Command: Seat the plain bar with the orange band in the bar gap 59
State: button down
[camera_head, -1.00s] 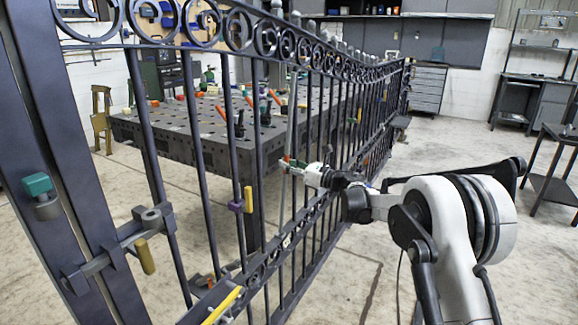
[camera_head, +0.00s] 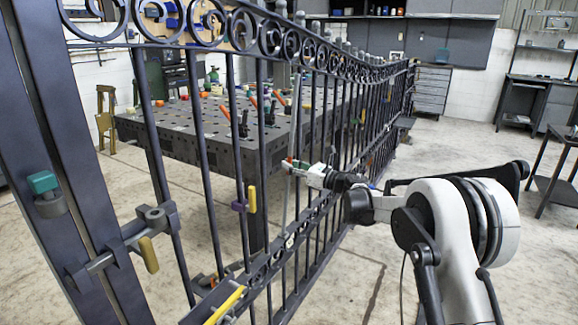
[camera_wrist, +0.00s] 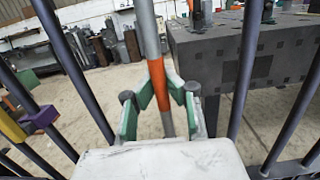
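The plain bar (camera_head: 297,110) is light grey and stands close to upright, slightly tilted, among the dark bars of the gate (camera_head: 245,130). Its orange band (camera_wrist: 157,82) shows in the wrist view between the green-padded fingers. My gripper (camera_head: 289,163) reaches the bar from the right at about mid-height; in the wrist view my gripper (camera_wrist: 160,75) has its fingertips closed around the bar. The bar's lower end is near the gate's lower scroll rail (camera_head: 262,272), its upper end near the upper scroll row; exact contact at either end is unclear. No gap number is readable.
A perforated welding table (camera_head: 190,140) with clamps stands behind the gate. A clamp with a yellow handle (camera_head: 148,254) sits on the left post, and a purple-and-yellow piece (camera_head: 245,202) is on a gate bar. The floor right of the gate is open.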

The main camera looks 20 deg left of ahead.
jog(key=shift+f+b, duration=0.4)
jog(key=shift+f, duration=0.4)
dwell(0.8)
jog(key=shift+w+a+h+p, duration=0.2)
jog(key=shift+a+h+p, duration=0.2)
jog(key=shift+a, duration=1.05)
dwell(1.2)
jog(key=c, duration=2.4)
grip_release()
jog(key=o, duration=0.6)
jog(key=shift+c, duration=0.2)
jog(key=shift+f, duration=0.1)
jog(key=s+d, duration=0.2)
jog(key=d, duration=0.9)
jog(key=shift+d, duration=0.4)
